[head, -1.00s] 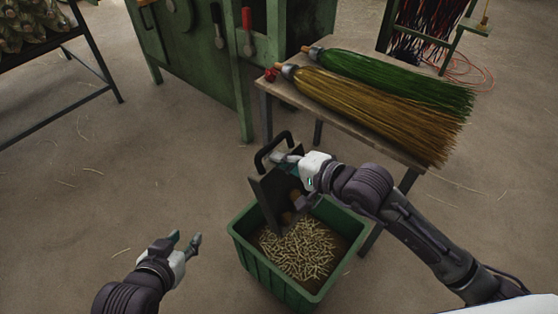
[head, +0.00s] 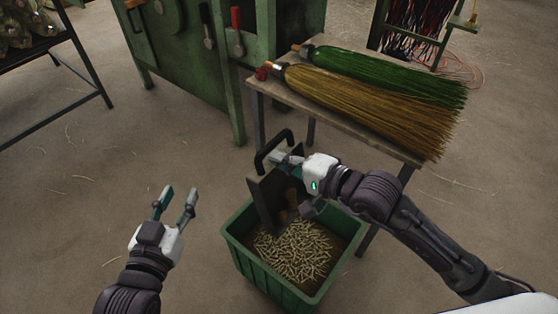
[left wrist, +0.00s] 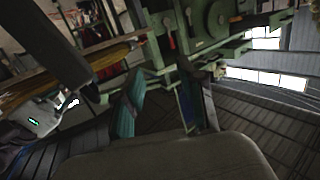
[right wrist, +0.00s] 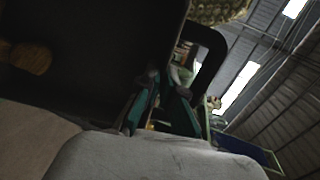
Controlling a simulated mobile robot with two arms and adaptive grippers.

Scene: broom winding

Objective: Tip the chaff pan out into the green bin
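The chaff pan (head: 266,196), dark with a black loop handle (head: 274,143), is tipped steeply over the green bin (head: 270,283), its lower end inside the bin. My right gripper (head: 283,158) is at the pan's handle end; the right wrist view shows its fingers (right wrist: 155,98) close together beside the pan's dark wall (right wrist: 75,70), apparently closed on it. The bin holds many pale chaff pieces (head: 295,250). A brown piece still shows against the pan in the right wrist view (right wrist: 32,58). My left gripper (head: 177,197) is open and empty, left of the bin.
A wooden table (head: 262,87) carrying a green broom (head: 395,77) and a tan broom (head: 365,110) stands just behind the bin. A green machine (head: 190,80) stands at the back.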

